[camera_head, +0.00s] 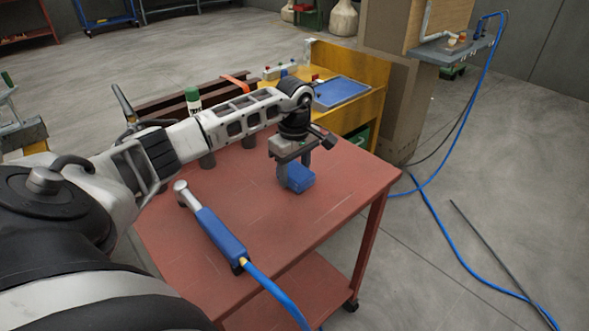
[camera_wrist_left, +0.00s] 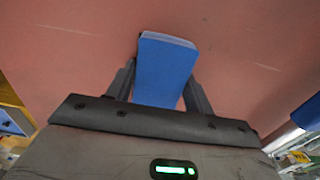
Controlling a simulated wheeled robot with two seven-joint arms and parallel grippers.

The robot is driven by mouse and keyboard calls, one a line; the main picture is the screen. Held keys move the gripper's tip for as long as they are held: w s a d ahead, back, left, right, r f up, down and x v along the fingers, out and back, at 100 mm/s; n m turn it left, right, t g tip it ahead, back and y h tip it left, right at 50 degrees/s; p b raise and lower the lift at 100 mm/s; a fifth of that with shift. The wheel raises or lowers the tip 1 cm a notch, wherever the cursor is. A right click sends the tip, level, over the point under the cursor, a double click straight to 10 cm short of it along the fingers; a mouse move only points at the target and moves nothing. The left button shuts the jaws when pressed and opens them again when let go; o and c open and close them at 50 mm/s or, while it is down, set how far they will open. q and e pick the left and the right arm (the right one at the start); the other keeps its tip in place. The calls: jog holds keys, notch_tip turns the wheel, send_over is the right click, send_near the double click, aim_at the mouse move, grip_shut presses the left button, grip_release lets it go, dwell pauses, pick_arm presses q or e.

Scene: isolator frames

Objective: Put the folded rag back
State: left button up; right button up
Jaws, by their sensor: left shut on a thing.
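A blue folded rag (camera_head: 298,177) is at the tip of my left gripper (camera_head: 294,165), over the red table top (camera_head: 330,192). In the left wrist view the blue rag (camera_wrist_left: 165,68) sits between the two dark fingers of my left gripper (camera_wrist_left: 160,85), which is shut on it. The rag is at or just above the table surface; I cannot tell whether it touches. My right gripper is in neither view.
A blue-handled tool (camera_head: 220,234) with a blue hose lies on the table's front left. A green-capped bottle (camera_head: 193,100) stands behind my left arm. A yellow bench (camera_head: 372,75) with a blue tray (camera_head: 340,91) stands beyond. The table's right part is clear.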

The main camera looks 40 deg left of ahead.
aim_at(294, 170)
pick_arm(q)
jog(key=o, duration=0.9)
jog(key=shift+f, duration=0.1)
jog(key=shift+o, duration=0.2)
jog(key=shift+r, duration=0.35)
notch_tip(294, 170, up, 12)
jog(key=shift+f, duration=0.2)
jog(key=shift+s, duration=0.1)
